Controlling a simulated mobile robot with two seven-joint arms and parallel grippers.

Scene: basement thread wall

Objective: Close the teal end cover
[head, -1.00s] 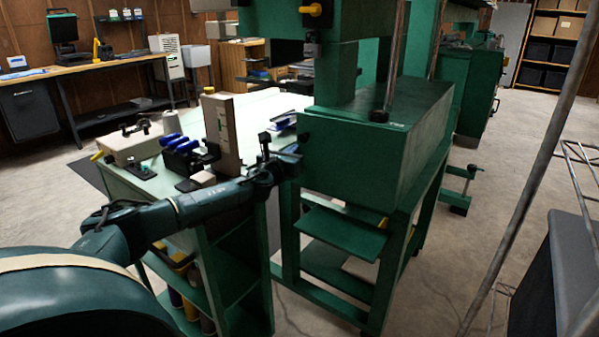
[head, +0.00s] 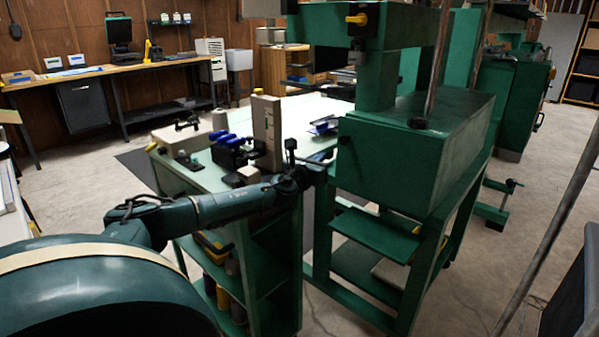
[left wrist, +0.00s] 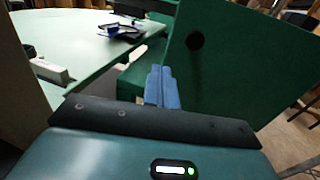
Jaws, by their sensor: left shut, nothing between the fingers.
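A large green machine (head: 465,115) stands right of centre in the head view. Its near end is a flat green panel (head: 385,168), the likeliest teal end cover; I cannot tell whether it is hinged or ajar. In the left wrist view this green panel (left wrist: 245,75) fills the upper right and has a dark round hole (left wrist: 195,41). My left gripper (head: 322,170) is beside the panel's left edge. Its blue fingers (left wrist: 162,88) are together and empty, in front of the panel's left edge; contact is unclear. My right gripper is not in view.
A pale green worktable (head: 190,178) with blue-handled tools (head: 228,145) and a tall beige block (head: 267,130) lies left of the machine. A sloping green plate (head: 375,230) sits below the panel. A slanted metal pole (head: 556,225) stands at right.

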